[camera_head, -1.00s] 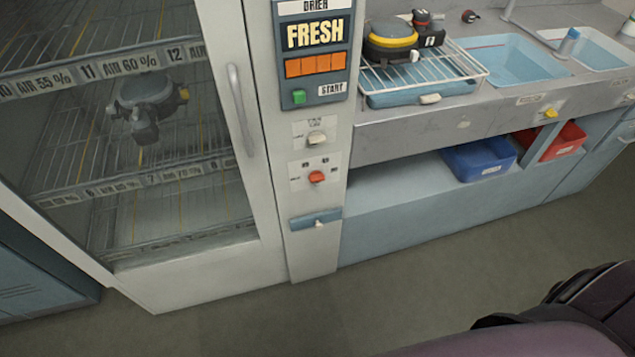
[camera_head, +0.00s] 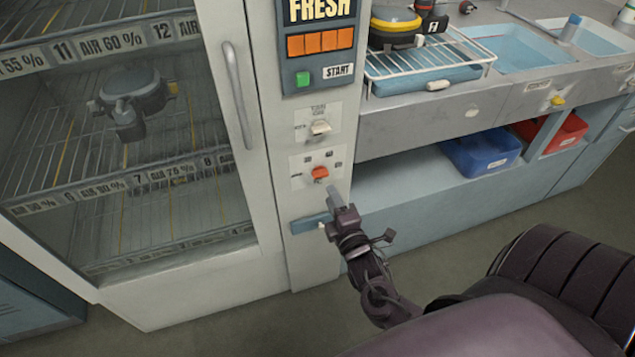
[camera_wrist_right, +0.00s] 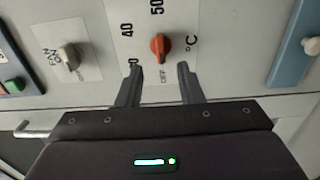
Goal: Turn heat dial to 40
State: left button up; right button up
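The heat dial is a red-orange knob (camera_head: 320,172) on a white plate on the dryer's front column, below a pale switch. In the right wrist view the dial (camera_wrist_right: 160,46) is seen close, with marks 40, 50, °C and OFF around it. Its pointer end seems to face the OFF mark. My right gripper (camera_head: 333,192) is just below and in front of the dial. In the right wrist view its two fingers (camera_wrist_right: 158,80) are apart, one to each side of the dial's near end, with nothing between them. My left gripper is not in view.
A pale switch (camera_head: 320,128) sits above the dial; a blue handle (camera_head: 310,222) is below it. The glass-door cabinet (camera_head: 130,170) stands left. A wire rack (camera_head: 430,60), sinks and blue bin (camera_head: 480,155) are right. The floor in front is free.

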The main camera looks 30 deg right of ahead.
aim_at(322, 177)
jog(key=x, duration=0.6)
jog(key=shift+w+d, duration=0.15)
jog(key=shift+w, duration=0.1)
grip_shut()
